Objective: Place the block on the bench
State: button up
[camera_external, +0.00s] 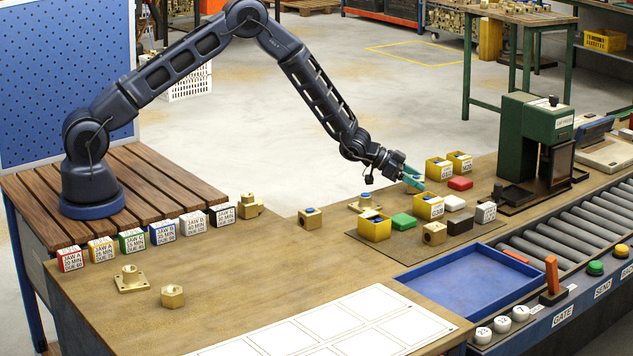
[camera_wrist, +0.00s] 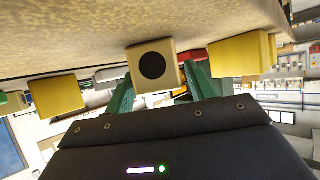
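My gripper (camera_external: 413,179) hangs above the back of the dark mat, near the yellow bins. Its teal fingers stand apart in the wrist view (camera_wrist: 160,85). A brass-coloured block (camera_wrist: 152,66) with a dark round hole shows between and beyond them there; I see no clear contact. In the external view no block shows in the fingers. A brass block with a hole (camera_external: 434,233) sits at the mat's front edge, and another (camera_external: 310,217) stands on the wooden bench (camera_external: 235,270) left of the mat. I cannot tell which one the wrist view shows.
Yellow bins (camera_external: 375,228) and coloured blocks, including a green one (camera_external: 403,221), crowd the mat. A blue tray (camera_external: 470,286) lies in front. A green press (camera_external: 535,140) stands at right beside the roller conveyor (camera_external: 570,230). Labelled blocks (camera_external: 162,232) line the left. The bench's middle front has free room.

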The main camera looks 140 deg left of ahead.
jog(key=shift+o, duration=0.2)
jog(key=shift+r, duration=0.1)
jog(key=shift+s+r, duration=0.1)
jog(key=shift+r, duration=0.05)
jog(key=v, duration=1.1)
jog(key=shift+s+d, duration=0.25)
jog(key=shift+d, duration=0.05)
jog(key=shift+r, duration=0.1)
